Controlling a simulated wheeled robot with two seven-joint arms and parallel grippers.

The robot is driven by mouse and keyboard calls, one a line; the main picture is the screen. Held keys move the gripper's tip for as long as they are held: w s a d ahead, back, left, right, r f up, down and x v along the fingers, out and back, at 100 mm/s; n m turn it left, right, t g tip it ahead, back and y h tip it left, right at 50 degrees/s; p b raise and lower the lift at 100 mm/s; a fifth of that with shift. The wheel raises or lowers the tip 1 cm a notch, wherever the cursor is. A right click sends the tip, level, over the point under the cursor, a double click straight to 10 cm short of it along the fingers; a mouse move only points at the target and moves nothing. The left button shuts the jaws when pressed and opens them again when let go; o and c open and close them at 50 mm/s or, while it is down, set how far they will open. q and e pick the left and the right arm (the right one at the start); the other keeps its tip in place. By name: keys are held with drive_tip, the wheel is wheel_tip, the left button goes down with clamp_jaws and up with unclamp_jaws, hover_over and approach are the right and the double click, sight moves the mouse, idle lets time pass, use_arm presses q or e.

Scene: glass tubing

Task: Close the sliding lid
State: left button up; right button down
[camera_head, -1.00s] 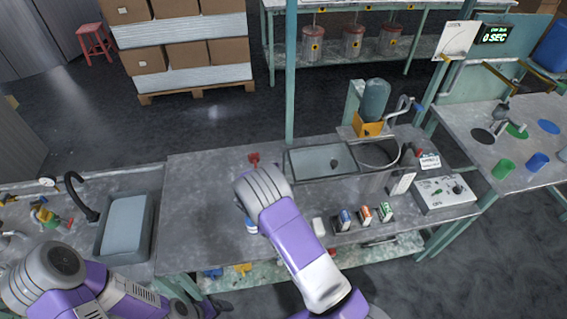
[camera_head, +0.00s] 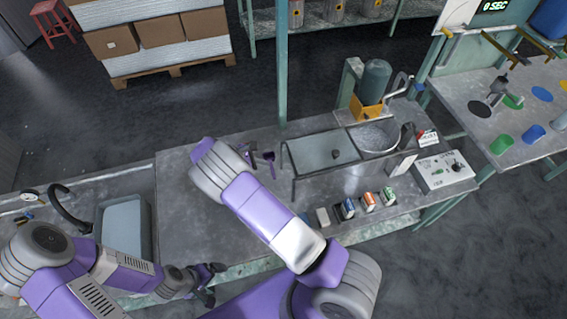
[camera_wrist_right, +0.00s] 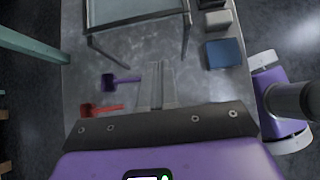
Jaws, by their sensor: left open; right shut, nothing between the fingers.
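The grey lid (camera_head: 315,148) with a dark knob (camera_head: 336,154) lies over the left part of a long tank on the workbench. Right of it, the tank's round basin (camera_head: 372,137) is uncovered. The lid's end of the tank also shows at the top of the right wrist view (camera_wrist_right: 135,12). My right gripper (camera_wrist_right: 156,85) is shut and empty, over the bench short of the tank. In the head view my right forearm hides its fingers. My left gripper (camera_head: 213,282) is open and empty, low by the bench's front edge.
Several small boxes (camera_head: 368,202) stand along the front edge. A control box (camera_head: 443,171) and an orange stand (camera_head: 366,112) are by the basin.

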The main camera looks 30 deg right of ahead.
use_arm(q)
drive_tip(key=shift+w+r+p, duration=0.1)
drive_tip(key=shift+r+p, duration=0.35)
drive_tip(key=shift+r, duration=0.05)
use_arm(e)
drive_tip(key=s+d+f, duration=0.1)
drive_tip(key=d+f, duration=0.3)
drive_tip(key=d, duration=0.4)
drive_tip(key=shift+s+f, duration=0.15)
drive_tip(key=shift+s, duration=0.2)
